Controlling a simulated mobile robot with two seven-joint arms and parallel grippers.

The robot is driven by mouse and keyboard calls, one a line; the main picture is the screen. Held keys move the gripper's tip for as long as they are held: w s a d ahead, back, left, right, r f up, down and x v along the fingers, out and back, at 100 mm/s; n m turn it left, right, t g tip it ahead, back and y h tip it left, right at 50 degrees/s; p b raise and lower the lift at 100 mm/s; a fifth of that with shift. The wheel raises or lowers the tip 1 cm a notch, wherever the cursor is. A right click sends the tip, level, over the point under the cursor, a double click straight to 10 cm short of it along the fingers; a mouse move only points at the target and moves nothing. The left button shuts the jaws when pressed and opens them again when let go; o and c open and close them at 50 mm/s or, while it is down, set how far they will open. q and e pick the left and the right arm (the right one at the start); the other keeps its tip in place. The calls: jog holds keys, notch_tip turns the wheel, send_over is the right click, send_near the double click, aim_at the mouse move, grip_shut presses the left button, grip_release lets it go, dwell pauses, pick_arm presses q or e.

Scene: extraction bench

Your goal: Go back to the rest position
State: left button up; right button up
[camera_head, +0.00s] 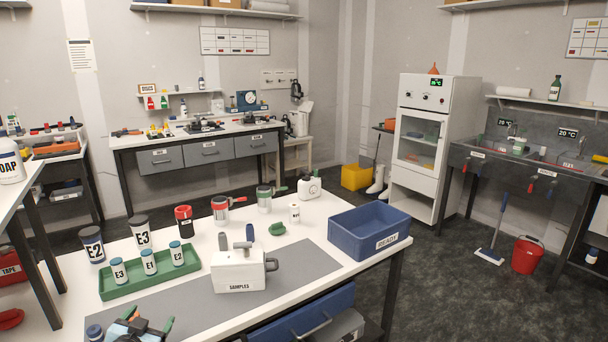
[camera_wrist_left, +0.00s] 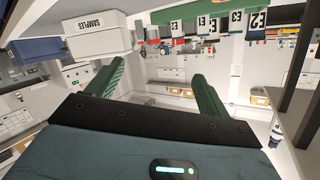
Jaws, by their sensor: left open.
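My left gripper (camera_head: 146,320) shows at the bottom left of the head view, over the near edge of the grey mat on the white bench. In the left wrist view its two green fingers (camera_wrist_left: 158,72) stand wide apart with nothing between them. The white SAMPLES box (camera_head: 238,272) is on the mat to the right of the gripper. The green tray (camera_head: 125,290) with small vials E3, E1 and E2 lies beyond the gripper. The wrist view is upside down and also shows the SAMPLES box (camera_wrist_left: 98,42). My right gripper is not in view.
A blue READY bin (camera_head: 368,236) stands at the bench's right end. A small blue-capped vial (camera_head: 94,333) is close left of the gripper. The mat between gripper and bin is partly clear.

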pick_arm(q)
jog(key=s+d+f+g+h, duration=0.1)
jog(key=s+d+f, duration=0.2)
jog(key=s+f, duration=0.2)
jog(key=s+d+f+g, duration=0.1)
jog(key=s+d+f, duration=0.2)
jog(key=s+f, duration=0.2)
jog(key=s+d+f+g, duration=0.1)
jog(key=s+d+f, duration=0.2)
jog(key=s, duration=0.8)
jog(key=s+d+f+g+h, duration=0.1)
jog(key=s+d+f, duration=0.2)
jog(key=s, duration=0.9)
jog(key=s+d+f+n+g+h, duration=0.1)
jog(key=s+d, duration=0.4)
jog(key=s, duration=0.6)
notch_tip(320, 180, down, 2)
jog(key=shift+s+d+g, duration=0.2)
jog(key=shift+d+g, duration=0.15)
jog(key=shift+g, duration=0.25)
jog(key=shift+f, duration=0.1)
